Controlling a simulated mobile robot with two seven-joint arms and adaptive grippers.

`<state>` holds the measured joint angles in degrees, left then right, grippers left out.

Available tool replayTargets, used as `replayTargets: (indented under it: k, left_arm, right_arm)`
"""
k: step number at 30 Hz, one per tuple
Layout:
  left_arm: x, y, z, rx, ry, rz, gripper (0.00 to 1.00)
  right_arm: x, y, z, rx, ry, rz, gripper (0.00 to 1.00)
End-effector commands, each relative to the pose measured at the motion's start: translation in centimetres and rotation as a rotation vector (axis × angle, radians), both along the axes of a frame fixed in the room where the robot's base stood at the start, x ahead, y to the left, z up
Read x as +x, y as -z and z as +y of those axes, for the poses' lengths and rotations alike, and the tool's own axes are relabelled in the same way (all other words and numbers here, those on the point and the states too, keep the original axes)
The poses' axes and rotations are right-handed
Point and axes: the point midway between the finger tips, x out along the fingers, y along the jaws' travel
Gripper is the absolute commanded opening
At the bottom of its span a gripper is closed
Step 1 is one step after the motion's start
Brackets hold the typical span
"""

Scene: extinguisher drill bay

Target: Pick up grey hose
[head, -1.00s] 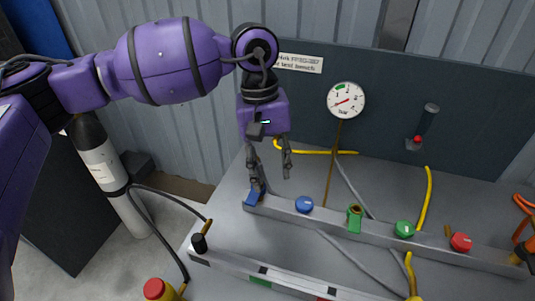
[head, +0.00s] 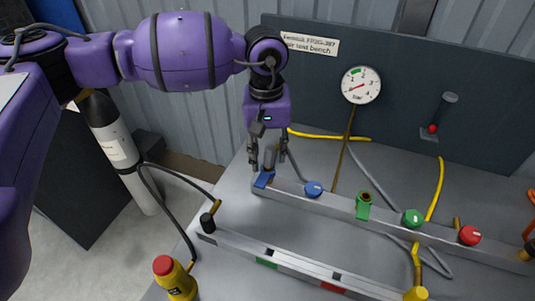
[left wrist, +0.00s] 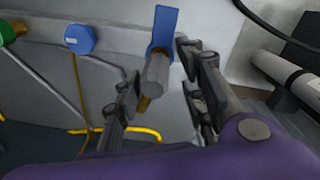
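A thin grey hose (head: 366,173) runs from behind the gauge and passes behind the front rails. A grey cylindrical piece with a brass end (left wrist: 155,80) sits at a blue bracket (left wrist: 164,28). I cannot tell whether this piece belongs to the grey hose. My left gripper (head: 268,165) points down over the bracket at the rail's left end. It is open, with its fingers on either side of the grey piece; the left wrist view shows a gap (left wrist: 160,85). My right gripper is not in view.
The rail (head: 335,207) carries a blue knob (head: 313,189), a green holder (head: 364,205), and green and red knobs. A gauge (head: 361,85) stands behind. A yellow hose (head: 435,190) lies right.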

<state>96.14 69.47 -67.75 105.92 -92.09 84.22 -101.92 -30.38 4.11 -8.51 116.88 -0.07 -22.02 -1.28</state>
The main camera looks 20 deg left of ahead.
Motion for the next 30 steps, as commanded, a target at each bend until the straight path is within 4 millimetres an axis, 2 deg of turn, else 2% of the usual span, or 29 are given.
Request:
replayTargets:
  k: [2,11,23,26,30]
  left_arm:
    - [0.0,0.0,0.0,0.000,0.000,0.000,0.38]
    - [0.0,0.0,0.0,0.000,0.000,0.000,0.00]
    - [0.1,-0.6,0.0,-0.002,-0.001,-0.004,0.00]
    - [0.2,-1.4,0.0,-0.002,-0.001,-0.005,0.00]
    - [0.0,-3.6,-0.1,-0.001,0.001,-0.006,0.00]
  right_arm:
    - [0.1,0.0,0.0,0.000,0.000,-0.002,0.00]
    - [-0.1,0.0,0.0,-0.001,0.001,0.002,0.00]
    - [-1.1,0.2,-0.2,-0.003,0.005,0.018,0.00]
    - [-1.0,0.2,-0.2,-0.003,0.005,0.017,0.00]
    - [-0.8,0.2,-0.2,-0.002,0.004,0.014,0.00]
